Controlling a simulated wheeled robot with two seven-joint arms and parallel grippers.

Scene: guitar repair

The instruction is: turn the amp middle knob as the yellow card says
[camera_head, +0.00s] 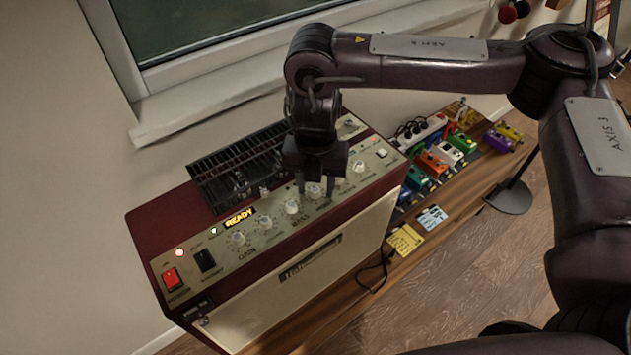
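The amp (300,262) is a dark red box with a cream front and a sloped control panel on top. A row of pale knobs runs along the panel. My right gripper (315,188) points down at this row, its two fingers spread on either side of one knob (314,190). Gaps seem to show between fingers and knob; contact cannot be told. The small label under that knob is too blurred to read surely. The yellow card (405,240) lies by the amp's right side, its writing too small to read. My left gripper is not in view.
A black grille (240,165) stands behind the knobs. A blue card (432,217) and several coloured pedals (432,163) are to the right. A black cable (378,275) hangs beside the amp.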

